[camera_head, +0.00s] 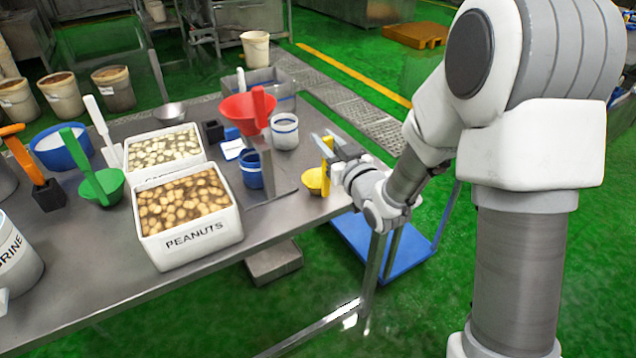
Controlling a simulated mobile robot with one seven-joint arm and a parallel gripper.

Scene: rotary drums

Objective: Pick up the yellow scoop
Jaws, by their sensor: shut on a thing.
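The yellow scoop (315,182) is at the right end of the metal table, with its round bowl low and its handle standing up. My gripper (329,150) reaches in from the right and is shut on the upright yellow handle. I cannot tell whether the bowl touches the table top or is a little above it. The fingertips partly hide the handle.
A blue platform (352,243) lies on the floor below the table's right end.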

